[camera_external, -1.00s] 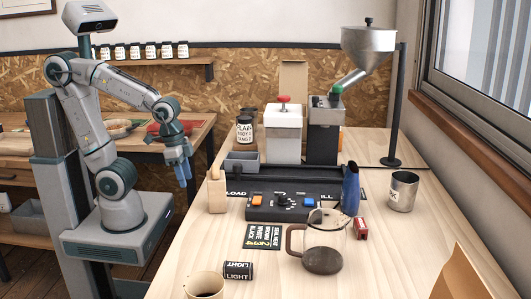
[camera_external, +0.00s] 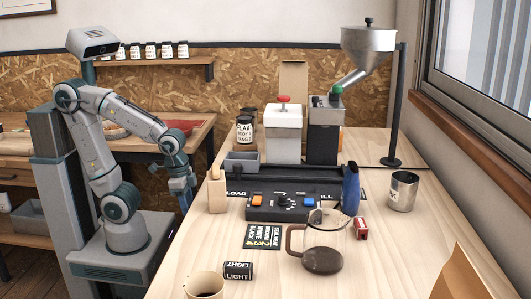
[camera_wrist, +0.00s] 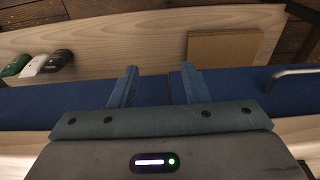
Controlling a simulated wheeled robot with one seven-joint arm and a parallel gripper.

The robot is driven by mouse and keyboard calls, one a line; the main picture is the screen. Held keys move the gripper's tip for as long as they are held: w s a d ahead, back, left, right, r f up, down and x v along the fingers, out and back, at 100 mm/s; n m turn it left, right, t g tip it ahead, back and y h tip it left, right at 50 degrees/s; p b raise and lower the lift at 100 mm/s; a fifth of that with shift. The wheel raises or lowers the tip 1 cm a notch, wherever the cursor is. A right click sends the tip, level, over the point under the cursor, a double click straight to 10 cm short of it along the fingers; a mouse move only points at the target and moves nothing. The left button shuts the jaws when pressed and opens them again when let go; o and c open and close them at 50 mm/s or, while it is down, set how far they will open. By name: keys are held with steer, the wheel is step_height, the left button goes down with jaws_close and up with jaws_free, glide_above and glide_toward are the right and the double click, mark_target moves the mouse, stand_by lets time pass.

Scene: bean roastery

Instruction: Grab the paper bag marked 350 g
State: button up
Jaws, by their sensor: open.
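No marking reading 350 g is legible in any view. A brown kraft-coloured object (camera_external: 462,277), perhaps a paper bag, is cut off at the lower right of the external view. A tall brown upright piece (camera_external: 293,82) stands behind the machines; I cannot tell whether it is a bag. My gripper (camera_external: 184,205) hangs beside the left edge of the wooden table, far from both. In the wrist view my gripper (camera_wrist: 160,72) is open, with nothing between its fingers. A flat brown rectangle (camera_wrist: 225,47) shows ahead of it, with no readable mark.
The wooden table (camera_external: 390,260) holds a control panel (camera_external: 290,207), a glass carafe (camera_external: 322,250), a LIGHT jar (camera_external: 239,271), a paper cup (camera_external: 204,285) and a metal cup (camera_external: 403,190). Under my gripper lies a blue surface (camera_wrist: 250,90) with a metal handle (camera_wrist: 292,76) at right.

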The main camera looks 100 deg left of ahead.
steer(key=o, duration=1)
steer(key=shift+r, duration=0.1)
steer(key=d+r+m+t+p, duration=0.1)
steer(key=d+r+m+p, duration=0.15)
steer(key=r+p, duration=1.3)
steer(key=d+r+m+p, duration=0.2)
steer(key=d+r+p, duration=0.2)
steer(key=r+p, duration=1.2)
steer(key=a+r+n+t+p, duration=0.2)
steer(key=a+r+n+p, duration=0.4)
steer(key=r, duration=0.4)
steer(key=n+g+b, duration=0.1)
steer(key=g+b, duration=0.4)
steer(key=b, duration=0.6)
glide_above(215, 168)
step_height(215, 168, down, 12)
step_height(215, 168, down, 8)
steer(key=shift+w+f+p, duration=0.15)
steer(key=shift+f+p, duration=0.05)
steer(key=shift+p, duration=0.25)
steer(key=shift+a+f+p, duration=0.15)
steer(key=shift+f+p, duration=0.35)
steer(key=shift+f, duration=2.15)
